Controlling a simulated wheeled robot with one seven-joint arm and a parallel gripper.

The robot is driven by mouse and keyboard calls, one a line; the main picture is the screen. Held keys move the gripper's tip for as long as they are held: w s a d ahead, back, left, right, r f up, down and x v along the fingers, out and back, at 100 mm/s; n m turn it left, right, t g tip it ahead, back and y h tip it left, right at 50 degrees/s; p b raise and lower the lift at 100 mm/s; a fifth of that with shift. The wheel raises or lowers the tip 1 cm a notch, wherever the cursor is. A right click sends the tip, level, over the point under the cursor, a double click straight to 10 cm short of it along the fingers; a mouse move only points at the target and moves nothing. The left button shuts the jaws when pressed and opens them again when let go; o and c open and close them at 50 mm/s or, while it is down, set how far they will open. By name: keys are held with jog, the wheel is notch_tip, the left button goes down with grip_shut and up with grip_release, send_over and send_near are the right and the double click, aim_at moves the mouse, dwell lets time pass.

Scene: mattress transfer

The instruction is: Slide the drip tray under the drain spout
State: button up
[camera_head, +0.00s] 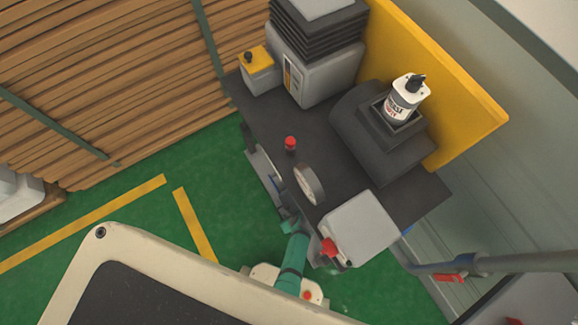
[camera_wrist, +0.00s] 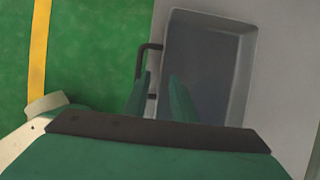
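The drip tray (camera_wrist: 245,75) is a grey rectangular tray with a darker inside. It lies on a pale grey surface in the wrist view. A dark bracket handle (camera_wrist: 141,63) sticks out from its left side. My gripper (camera_wrist: 158,82) is open; its two green fingers are apart, one near the handle and one over the tray's left edge. I cannot tell whether they touch it. In the head view my gripper (camera_head: 290,226) is low beside the machine's front edge, and I cannot make out the tray there.
The machine's dark deck (camera_head: 262,112) carries a gauge (camera_head: 308,184), a red knob (camera_head: 290,143) and a white bottle (camera_head: 405,99). The grey box (camera_head: 360,228) overhangs near my gripper. A pipe (camera_head: 510,263) runs right. Green floor (camera_head: 130,205) is open at left, before stacked boards.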

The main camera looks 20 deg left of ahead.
jog(key=shift+w+a+f, duration=0.1)
jog(key=shift+a+f, duration=0.1)
jog(key=shift+f, duration=0.45)
jog(key=shift+c, duration=0.3)
jog(key=shift+w, duration=0.15)
grip_shut()
